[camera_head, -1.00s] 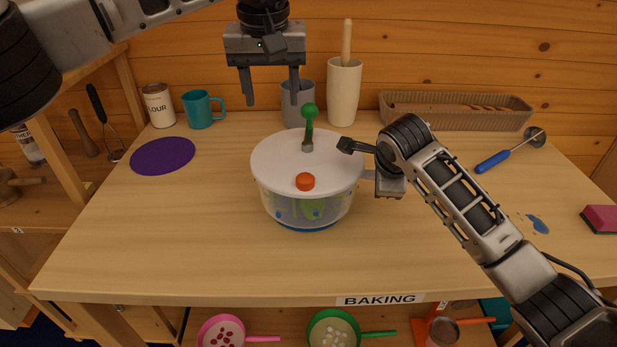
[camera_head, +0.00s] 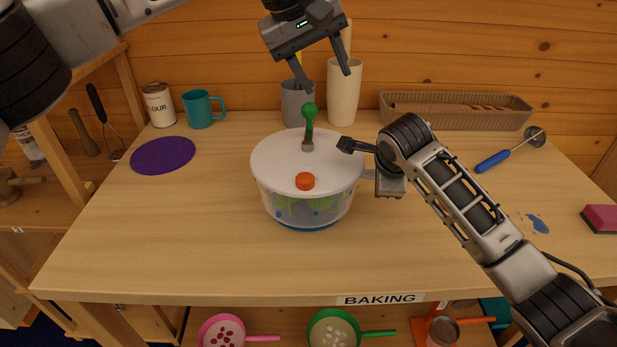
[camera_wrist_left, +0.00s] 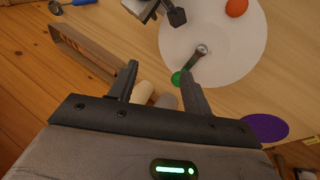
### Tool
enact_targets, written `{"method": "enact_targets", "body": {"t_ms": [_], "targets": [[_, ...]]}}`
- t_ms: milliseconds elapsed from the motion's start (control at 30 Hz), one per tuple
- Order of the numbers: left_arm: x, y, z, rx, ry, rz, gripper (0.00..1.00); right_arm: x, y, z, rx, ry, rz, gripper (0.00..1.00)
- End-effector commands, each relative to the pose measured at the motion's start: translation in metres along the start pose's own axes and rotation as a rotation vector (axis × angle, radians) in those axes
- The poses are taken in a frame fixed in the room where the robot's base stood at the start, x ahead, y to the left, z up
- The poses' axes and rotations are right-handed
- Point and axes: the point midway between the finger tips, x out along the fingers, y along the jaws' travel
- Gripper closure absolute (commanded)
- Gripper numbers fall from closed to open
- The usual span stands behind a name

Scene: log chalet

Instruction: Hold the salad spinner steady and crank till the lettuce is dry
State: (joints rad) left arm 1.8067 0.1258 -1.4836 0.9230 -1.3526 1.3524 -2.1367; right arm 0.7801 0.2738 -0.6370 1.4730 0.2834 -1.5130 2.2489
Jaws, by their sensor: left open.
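The salad spinner (camera_head: 277,160) stands upright on the table, with a white lid, a clear bowl showing green lettuce (camera_head: 300,206), and an orange button (camera_head: 305,181). Its crank ends in a green knob (camera_head: 309,111), which also shows by a fingertip in the left wrist view (camera_wrist_left: 177,78). My left gripper (camera_head: 327,80) is open and empty, tilted, above and behind the knob. My right gripper (camera_head: 368,165) is at the spinner's right side, by its side handle (camera_head: 369,175); one dark finger reaches the lid's edge. Its grip is partly hidden.
A grey cup (camera_head: 294,105) and a cream utensil holder (camera_head: 344,95) stand behind the spinner, close below my left gripper. A basket (camera_head: 455,112) is at the back right. A teal mug (camera_head: 199,108) and purple mat (camera_head: 163,155) are left. The front left of the table is clear.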

Motion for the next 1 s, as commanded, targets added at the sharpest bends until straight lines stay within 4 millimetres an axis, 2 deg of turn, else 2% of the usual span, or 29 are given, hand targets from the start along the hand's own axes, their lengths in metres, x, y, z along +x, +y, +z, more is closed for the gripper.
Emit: {"method": "enact_targets", "body": {"t_ms": [33,200,300,400,467,533,633,733,833,867,967,1000], "targets": [[-0.003,0.025,0.003,-0.070,-0.016,0.116,0.51,-0.001,-0.002,0.001,0.003,-0.004,-0.005,1.00],[-0.031,0.105,0.005,-0.366,-0.118,0.511,0.51,-0.001,-0.002,0.001,0.003,-0.004,-0.004,1.00],[-0.060,0.145,0.000,-0.570,-0.218,0.738,0.51,-0.001,-0.002,0.001,0.003,-0.003,-0.004,1.00],[-0.096,0.176,-0.013,-0.805,-0.350,0.963,0.51,-0.001,-0.002,0.001,0.003,-0.003,-0.004,1.00],[-0.120,0.190,-0.025,-0.960,-0.448,1.095,0.51,-0.001,-0.002,0.001,0.003,-0.003,-0.004,1.00],[-0.149,0.198,-0.043,-1.158,-0.582,1.246,0.51,-0.001,-0.002,0.001,0.003,-0.003,-0.004,1.00],[-0.185,0.196,-0.077,-1.472,-0.814,1.450,0.51,-0.001,-0.002,0.001,0.003,-0.003,-0.004,1.00],[-0.207,0.177,-0.115,-1.811,-1.080,1.623,0.51,-0.001,-0.002,0.001,0.003,-0.003,-0.004,1.00],[-0.210,0.145,-0.150,-2.160,-1.366,1.754,0.51,-0.001,-0.002,0.001,0.003,-0.003,-0.004,1.00],[-0.207,0.134,-0.160,2.142,1.374,-1.683,0.51,-0.001,-0.002,0.001,0.003,-0.003,-0.004,1.00],[-0.184,0.097,-0.182,1.884,1.246,-1.323,0.51,-0.001,-0.002,0.001,0.003,-0.003,-0.004,1.00],[-0.172,0.082,-0.186,1.782,1.185,-1.194,0.51,-0.001,-0.002,0.001,0.003,-0.003,-0.004,1.00]]}}
